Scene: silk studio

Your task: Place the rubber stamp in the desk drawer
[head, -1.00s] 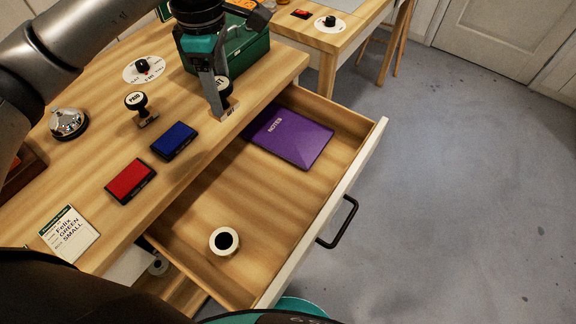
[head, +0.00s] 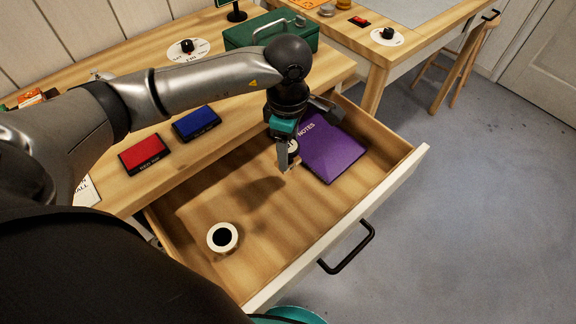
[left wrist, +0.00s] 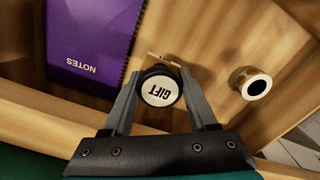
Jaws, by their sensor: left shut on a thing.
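My left gripper (head: 289,160) is over the open desk drawer (head: 330,243). It is shut on a rubber stamp with a round black knob (left wrist: 161,88) and a white label reading GIFT. The stamp (head: 292,146) is partly hidden by the gripper in the head view. It hangs beside the purple notebook, above the drawer floor; the exact gap is hard to tell. My right gripper is not in view.
A purple notebook marked NOTES (head: 330,148) lies in the drawer's far end. A white roll with a dark centre (head: 222,238) stands in its near end. Red (head: 145,154) and blue (head: 196,123) ink pads and a green box (head: 262,33) are on the desk.

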